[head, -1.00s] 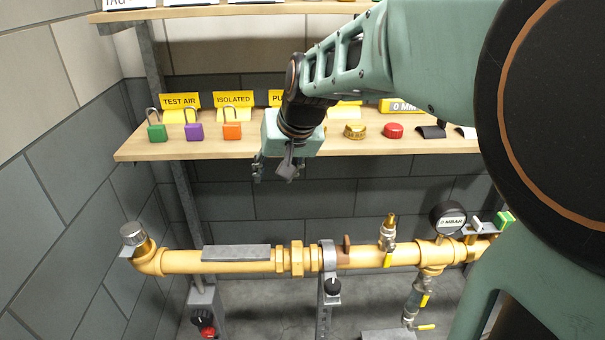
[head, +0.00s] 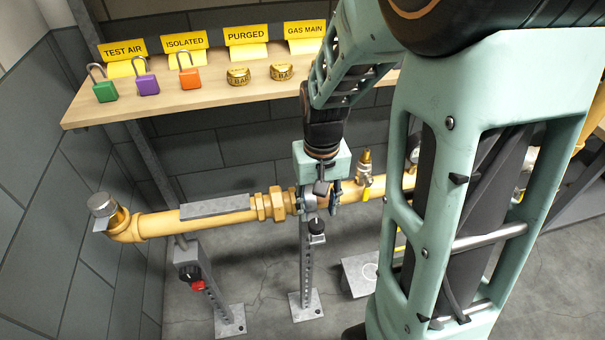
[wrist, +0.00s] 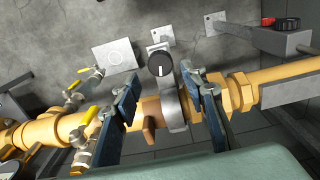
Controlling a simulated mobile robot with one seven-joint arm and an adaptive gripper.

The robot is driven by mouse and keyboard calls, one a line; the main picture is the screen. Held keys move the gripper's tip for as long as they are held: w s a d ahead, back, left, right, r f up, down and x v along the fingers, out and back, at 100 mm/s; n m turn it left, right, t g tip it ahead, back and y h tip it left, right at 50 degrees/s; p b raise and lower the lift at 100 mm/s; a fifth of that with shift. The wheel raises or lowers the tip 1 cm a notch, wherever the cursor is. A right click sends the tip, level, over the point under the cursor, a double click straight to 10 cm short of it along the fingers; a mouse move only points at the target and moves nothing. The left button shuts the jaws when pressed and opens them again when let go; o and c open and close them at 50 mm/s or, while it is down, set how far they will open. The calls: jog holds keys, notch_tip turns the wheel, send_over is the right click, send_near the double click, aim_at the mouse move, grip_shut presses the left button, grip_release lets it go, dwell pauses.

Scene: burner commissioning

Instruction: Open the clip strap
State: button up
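The clip strap (wrist: 171,108) is a grey metal band over the yellow pipe (wrist: 272,77), with a black knob (wrist: 160,64) on its far side in the wrist view. A brown tab (wrist: 152,121) stands on the pipe just left of the band. My gripper (wrist: 165,80) is open, with one blue-grey finger on each side of the band and tab. Gaps show between the fingers and the band.
A strap post (head: 306,265) stands on the floor under the pipe. A brass valve (head: 365,172) and yellow-handled valves (wrist: 88,116) are close beside my gripper. A shelf (head: 190,112) with padlocks and yellow signs is above. A grey plate (head: 215,211) lies along the pipe.

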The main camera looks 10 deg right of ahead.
aim_at(317, 224)
notch_tip(317, 224, down, 6)
jog(key=shift+f+b, duration=0.1)
jog(key=shift+b, duration=0.3)
jog(key=shift+c, duration=0.3)
grip_shut()
